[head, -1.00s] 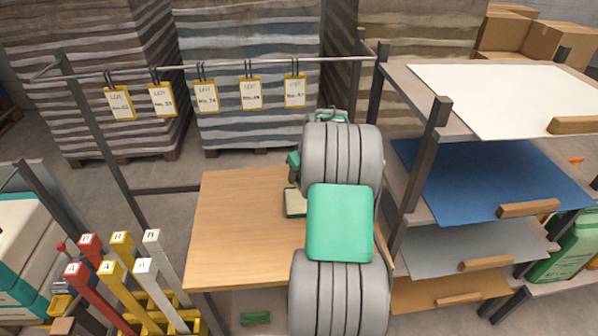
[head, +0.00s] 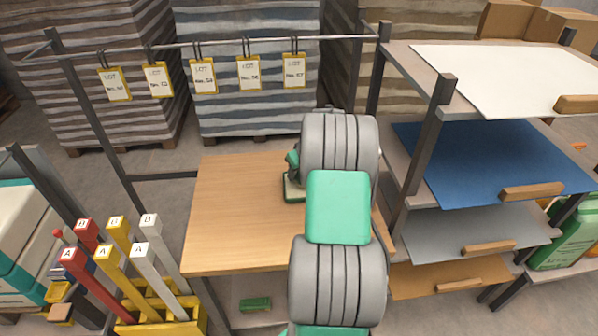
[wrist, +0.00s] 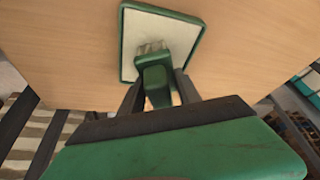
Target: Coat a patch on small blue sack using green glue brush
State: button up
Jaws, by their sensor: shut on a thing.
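In the wrist view my gripper (wrist: 158,92) is shut on the green glue brush (wrist: 154,76), gripping its green handle. The brush's pale bristles are over the cream inside of a shallow green-rimmed tray (wrist: 125,45); I cannot tell whether they touch it. In the head view this tray (head: 292,197) shows partly at the right side of the wooden table, beside my arm. I cannot make out a small blue sack for certain. A flat blue sheet (head: 490,165) with a wooden bar lies on the right rack.
The wooden table (head: 235,215) is bare left of my arm. A rack stands close on the right, with white, grey and brown sheets. Red, yellow and white lettered handles (head: 125,265) stand at the front left. Tags hang from a rail (head: 220,42) behind the table.

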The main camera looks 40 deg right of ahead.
jog(key=shift+s+f+b, duration=0.1)
jog(key=shift+f+b, duration=0.5)
jog(key=shift+f, duration=0.05)
dwell(1.8)
jog(key=shift+r+p, duration=1.75)
jog(key=shift+r, duration=1.85)
